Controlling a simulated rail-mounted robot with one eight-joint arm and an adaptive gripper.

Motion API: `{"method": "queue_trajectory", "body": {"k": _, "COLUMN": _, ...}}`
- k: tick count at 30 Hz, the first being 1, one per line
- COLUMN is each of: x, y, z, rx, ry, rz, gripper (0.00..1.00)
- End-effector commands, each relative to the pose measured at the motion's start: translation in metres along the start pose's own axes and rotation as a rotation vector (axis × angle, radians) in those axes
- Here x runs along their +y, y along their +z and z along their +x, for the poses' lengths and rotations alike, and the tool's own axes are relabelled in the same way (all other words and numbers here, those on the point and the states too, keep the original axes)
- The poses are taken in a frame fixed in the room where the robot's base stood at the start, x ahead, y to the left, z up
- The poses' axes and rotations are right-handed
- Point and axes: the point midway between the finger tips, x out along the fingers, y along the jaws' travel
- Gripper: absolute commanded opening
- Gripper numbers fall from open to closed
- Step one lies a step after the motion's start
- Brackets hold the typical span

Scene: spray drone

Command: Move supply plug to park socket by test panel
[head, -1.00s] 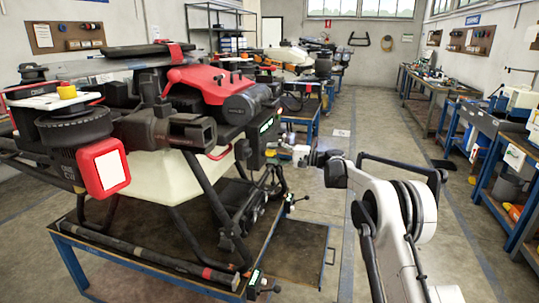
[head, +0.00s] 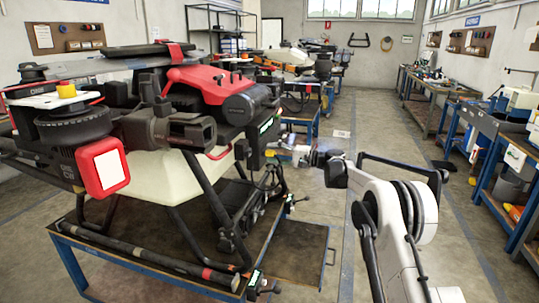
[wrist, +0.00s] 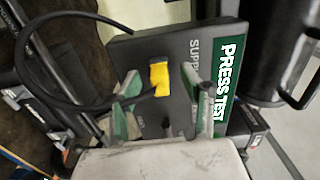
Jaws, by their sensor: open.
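The yellow supply plug (wrist: 158,77) sits on the face of a dark grey panel (wrist: 175,50) marked SUPPLY, with a black cable (wrist: 75,103) running from it to the left. A green PRESS TEST label (wrist: 228,75) is to its right. My gripper (wrist: 161,95) is open, one finger on each side of the plug; I cannot tell whether they touch it. A small dark feature below the plug may be a socket, but it is partly hidden. In the head view my gripper (head: 284,153) is small, beside the drone's panel (head: 262,137).
The large spray drone (head: 150,170) with its red cover and pale tank stands on a blue-framed table (head: 75,275) at left. Black frame legs and tubes lie close around the panel. Workbenches (head: 445,105) line the right wall.

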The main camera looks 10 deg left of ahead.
Motion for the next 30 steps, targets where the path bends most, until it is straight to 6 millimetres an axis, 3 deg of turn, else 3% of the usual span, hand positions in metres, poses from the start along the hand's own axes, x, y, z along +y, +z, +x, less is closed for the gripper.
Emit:
{"method": "queue_trajectory", "body": {"k": 18, "x": -0.0001, "y": 0.0, "z": 0.0, "rx": 0.0, "ry": 0.0, "rz": 0.0, "gripper": 0.41}}
{"method": "queue_trajectory", "body": {"k": 27, "x": -0.0001, "y": 0.0, "z": 0.0, "rx": 0.0, "ry": 0.0, "rz": 0.0, "gripper": 0.03}}
{"method": "queue_trajectory", "body": {"k": 30, "x": 0.0, "y": 0.0, "z": 0.0, "rx": 0.0, "ry": 0.0, "rz": 0.0, "gripper": 0.0}}
